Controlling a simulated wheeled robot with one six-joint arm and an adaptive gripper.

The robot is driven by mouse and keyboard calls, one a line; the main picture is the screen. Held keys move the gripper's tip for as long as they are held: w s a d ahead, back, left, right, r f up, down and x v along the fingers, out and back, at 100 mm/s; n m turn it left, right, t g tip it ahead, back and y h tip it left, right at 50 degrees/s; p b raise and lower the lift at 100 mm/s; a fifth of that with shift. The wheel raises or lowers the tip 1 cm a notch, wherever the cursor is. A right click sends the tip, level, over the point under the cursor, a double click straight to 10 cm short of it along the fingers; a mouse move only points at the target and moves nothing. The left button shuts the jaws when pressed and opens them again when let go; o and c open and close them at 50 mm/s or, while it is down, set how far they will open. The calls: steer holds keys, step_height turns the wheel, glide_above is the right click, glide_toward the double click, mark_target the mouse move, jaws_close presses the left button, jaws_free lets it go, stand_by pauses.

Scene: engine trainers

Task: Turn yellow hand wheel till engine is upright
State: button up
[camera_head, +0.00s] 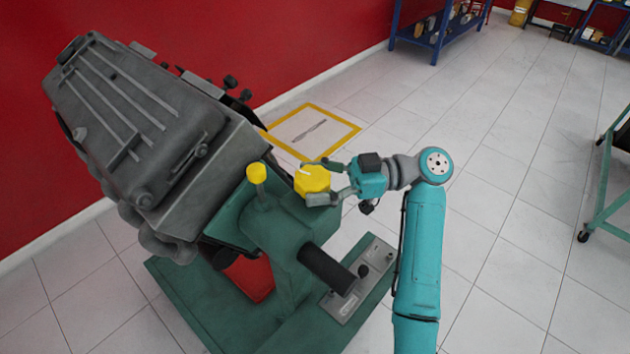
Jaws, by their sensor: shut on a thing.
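The grey engine (150,130) is mounted on a green stand (285,255) at the left. The engine is tilted, leaning toward the upper left. The yellow hand wheel (312,181) is on the stand's right side. My gripper (318,182) reaches in from the right and is shut on the wheel, with one finger on its far side and one on its near side. The wheel's shaft and part of its rim are hidden by the fingers.
A yellow cap (257,173) sticks up from the stand left of the wheel. A black cylinder (327,268) juts out below the wheel. A red wall (200,40) stands behind the engine. A green cart (612,185) is at the right edge. The tiled floor between is clear.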

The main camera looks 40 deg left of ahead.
mark_target(314, 175)
steer(key=shift+n+g+h, duration=0.7)
steer(key=shift+h, duration=0.2)
steer(key=o, duration=1.2)
steer(key=shift+c, duration=0.2)
step_height(314, 175, up, 10)
steer(key=shift+f, duration=0.1)
